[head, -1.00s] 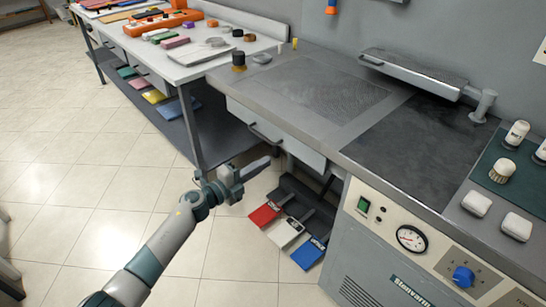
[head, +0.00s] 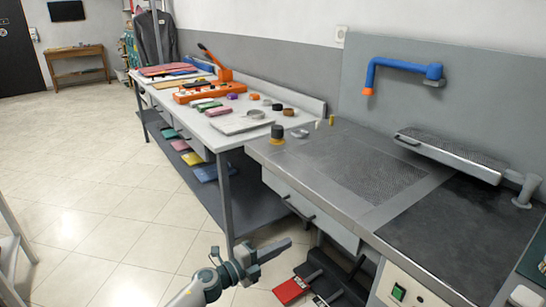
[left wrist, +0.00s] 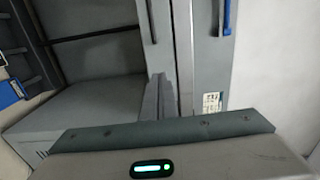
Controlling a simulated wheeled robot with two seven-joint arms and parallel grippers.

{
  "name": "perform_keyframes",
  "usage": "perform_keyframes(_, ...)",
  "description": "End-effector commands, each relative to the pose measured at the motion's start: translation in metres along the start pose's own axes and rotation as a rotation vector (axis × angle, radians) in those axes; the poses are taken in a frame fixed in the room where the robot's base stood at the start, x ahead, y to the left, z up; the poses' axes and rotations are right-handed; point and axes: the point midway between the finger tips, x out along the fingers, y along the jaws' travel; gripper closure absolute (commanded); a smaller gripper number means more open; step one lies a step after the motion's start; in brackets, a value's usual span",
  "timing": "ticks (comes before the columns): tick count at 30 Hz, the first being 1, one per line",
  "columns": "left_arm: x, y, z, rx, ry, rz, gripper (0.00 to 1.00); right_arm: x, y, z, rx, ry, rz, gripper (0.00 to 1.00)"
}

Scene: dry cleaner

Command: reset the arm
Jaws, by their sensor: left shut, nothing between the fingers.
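My left gripper (head: 272,249) is low in the head view, in front of the metal work counter, above the tiled floor. Its fingers are together and hold nothing. In the left wrist view, the shut fingers (left wrist: 158,98) point at grey cabinet surfaces. My left arm comes in from the bottom of the head view. My right gripper is in neither view.
The metal counter (head: 322,205) with a drawer handle stands just right of my left gripper. A long white table (head: 190,108) with an orange device (head: 208,91) and small items stands behind. Tiled floor (head: 95,225) at left is clear.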

Motion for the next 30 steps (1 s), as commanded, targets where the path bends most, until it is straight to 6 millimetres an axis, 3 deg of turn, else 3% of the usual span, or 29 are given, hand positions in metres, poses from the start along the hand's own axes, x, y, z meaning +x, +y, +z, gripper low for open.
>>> perform_keyframes(5, -0.013, 0.026, 0.002, -0.117, -0.068, -0.009, 1.0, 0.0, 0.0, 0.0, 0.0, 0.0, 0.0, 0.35)
perform_keyframes(8, -0.029, 0.055, 0.005, -0.247, -0.148, -0.017, 1.0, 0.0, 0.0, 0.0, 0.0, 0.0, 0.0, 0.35)
perform_keyframes(11, -0.055, 0.097, 0.009, -0.416, -0.262, -0.02, 1.0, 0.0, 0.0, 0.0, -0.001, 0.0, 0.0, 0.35)
perform_keyframes(17, -0.126, 0.2, 0.002, -0.769, -0.522, 0.004, 1.0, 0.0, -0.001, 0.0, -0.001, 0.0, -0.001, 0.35)
perform_keyframes(23, -0.203, 0.295, -0.03, -1.059, -0.756, 0.052, 1.0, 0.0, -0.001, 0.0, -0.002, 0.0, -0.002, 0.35)
perform_keyframes(30, -0.3, 0.392, -0.096, -1.358, -1.018, 0.128, 1.0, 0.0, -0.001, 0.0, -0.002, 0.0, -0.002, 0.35)
